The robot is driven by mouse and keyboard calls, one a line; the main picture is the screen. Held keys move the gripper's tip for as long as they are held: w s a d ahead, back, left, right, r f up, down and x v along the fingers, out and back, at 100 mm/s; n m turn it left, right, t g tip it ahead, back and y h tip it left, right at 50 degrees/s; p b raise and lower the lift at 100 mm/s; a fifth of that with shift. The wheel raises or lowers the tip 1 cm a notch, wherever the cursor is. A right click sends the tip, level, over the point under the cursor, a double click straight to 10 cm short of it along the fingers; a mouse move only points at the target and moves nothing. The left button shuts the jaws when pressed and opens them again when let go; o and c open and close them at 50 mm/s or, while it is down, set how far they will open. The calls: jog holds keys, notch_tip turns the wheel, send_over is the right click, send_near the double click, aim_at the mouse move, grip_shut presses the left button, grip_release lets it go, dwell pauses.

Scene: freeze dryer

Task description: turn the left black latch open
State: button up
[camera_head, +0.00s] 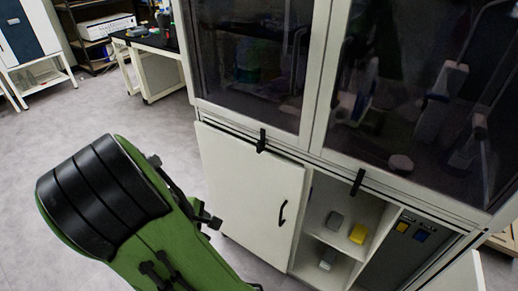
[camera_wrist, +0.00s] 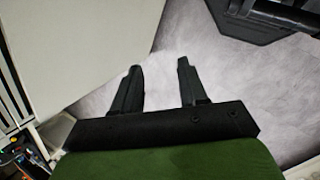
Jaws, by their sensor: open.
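The left black latch (camera_head: 262,140) sits on the frame below the left glass door, at the top edge of the white lower door. It looks small and roughly upright. A second black latch (camera_head: 357,182) sits further right below the other glass door. My gripper (camera_wrist: 160,70) is open and empty in the wrist view, its two dark fingers apart over grey floor. Neither latch shows in the wrist view. In the head view my green and black arm is left of the cabinet, apart from the left latch; the fingers cannot be made out clearly there.
The white lower door (camera_head: 250,190) has a black handle (camera_head: 283,212). Right of it, open shelves hold grey blocks and a yellow block (camera_head: 358,233). A white panel (camera_wrist: 80,50) stands left of my fingers in the wrist view. Floor (camera_head: 130,110) is clear left of the cabinet.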

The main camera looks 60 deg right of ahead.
jog(key=s+d+f+n+g+h+b, duration=0.1)
jog(key=s+d+f+n+g+h, duration=0.15)
jog(key=d+h, duration=0.4)
jog(key=n+h+b, duration=0.2)
jog(key=n+h, duration=0.5)
jog(key=n, duration=0.3)
send_near(258, 148)
jog(key=shift+t, duration=0.35)
jog(key=d+b, duration=0.1)
jog(key=d, duration=0.2)
jog(key=s+d+b, duration=0.1)
jog(key=d, duration=0.3)
jog(key=s+d+b, duration=0.1)
jog(key=d, duration=0.3)
jog(key=shift+r, duration=0.1)
grip_shut()
